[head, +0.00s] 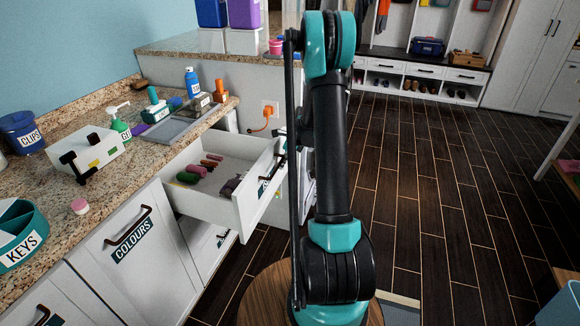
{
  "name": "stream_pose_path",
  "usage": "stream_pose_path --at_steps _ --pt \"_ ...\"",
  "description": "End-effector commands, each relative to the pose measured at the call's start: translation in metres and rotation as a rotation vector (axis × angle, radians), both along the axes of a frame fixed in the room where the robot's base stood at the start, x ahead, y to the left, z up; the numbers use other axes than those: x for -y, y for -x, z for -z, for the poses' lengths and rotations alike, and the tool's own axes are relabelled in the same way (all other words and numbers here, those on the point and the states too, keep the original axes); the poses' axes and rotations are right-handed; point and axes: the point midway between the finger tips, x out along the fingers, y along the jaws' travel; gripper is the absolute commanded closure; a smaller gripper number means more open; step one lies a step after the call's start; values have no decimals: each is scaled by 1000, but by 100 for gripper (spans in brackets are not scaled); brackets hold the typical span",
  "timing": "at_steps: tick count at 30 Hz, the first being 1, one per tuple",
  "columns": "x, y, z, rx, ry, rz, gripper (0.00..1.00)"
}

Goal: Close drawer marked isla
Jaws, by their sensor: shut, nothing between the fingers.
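A white drawer (246,211) stands pulled out from the counter, left of my arm. Several red, green and purple rolled items lie inside it. Its front carries a dark label (264,187), seen too steeply to read, and a dark handle (279,166) near my arm. I cannot read the name isla on any front. My upright black and teal arm stands right of the drawer front and hides part of what lies behind it. My gripper cannot be made out, so its distance from the drawer front cannot be told.
The granite counter (60,186) holds bottles, a grey tray (176,128), a white box (92,153) and a teal KEYS holder (18,232). A COLOURS front (143,262) is left of the drawer. Dark floor (440,190) is open to the right.

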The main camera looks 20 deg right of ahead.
Motion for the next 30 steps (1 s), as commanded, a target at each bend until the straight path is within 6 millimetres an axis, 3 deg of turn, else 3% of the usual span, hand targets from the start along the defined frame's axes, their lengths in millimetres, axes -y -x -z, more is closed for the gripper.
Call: stream_pose_path --at_steps 18,24,30 --pt "-137 -99 0 1 0 -4 100" --pt "-172 -124 0 1 -1 -3 100" --pt "-194 -140 0 0 -1 -1 100"
